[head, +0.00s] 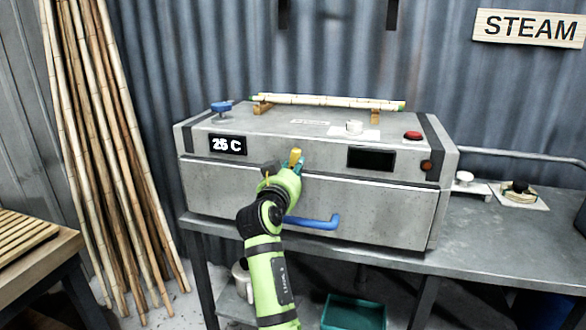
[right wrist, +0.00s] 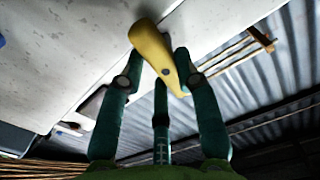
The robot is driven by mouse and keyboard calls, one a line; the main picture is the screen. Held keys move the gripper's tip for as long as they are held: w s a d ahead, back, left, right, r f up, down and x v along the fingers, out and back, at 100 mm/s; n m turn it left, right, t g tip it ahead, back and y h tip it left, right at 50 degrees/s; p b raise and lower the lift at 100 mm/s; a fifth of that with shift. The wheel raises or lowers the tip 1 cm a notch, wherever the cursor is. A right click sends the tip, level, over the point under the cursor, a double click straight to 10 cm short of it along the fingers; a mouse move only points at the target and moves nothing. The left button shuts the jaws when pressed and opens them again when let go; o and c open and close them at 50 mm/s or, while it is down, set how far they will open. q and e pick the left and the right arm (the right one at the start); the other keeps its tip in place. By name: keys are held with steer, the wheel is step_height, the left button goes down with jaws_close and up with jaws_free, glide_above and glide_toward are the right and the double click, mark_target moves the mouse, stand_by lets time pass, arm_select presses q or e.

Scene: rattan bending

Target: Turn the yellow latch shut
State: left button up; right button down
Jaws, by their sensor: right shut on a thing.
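The yellow latch (head: 295,157) is on the front of the grey metal steam box (head: 392,204), close to upright in the head view. In the right wrist view the latch (right wrist: 149,45) is a tapered yellow lever with a dark spot on its side. My right gripper (head: 292,169) is at the latch, its green fingers shut around it. The right wrist view shows the fingers (right wrist: 158,66) on both sides of the lever. The gripper and wrist hide the latch's lower part in the head view. My left gripper is not in view.
A blue handle (head: 318,222) sticks out below my right wrist. Bamboo poles (head: 100,150) lean at the left. The bench (head: 490,235) extends right.

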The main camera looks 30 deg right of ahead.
steer(key=shift+r+n, duration=0.1)
steer(key=shift+n, duration=0.8)
steer(key=shift+p, duration=0.3)
steer(key=c, duration=0.9)
jaws_free()
step_height(320, 180, up, 10)
steer(key=shift+f, duration=0.1)
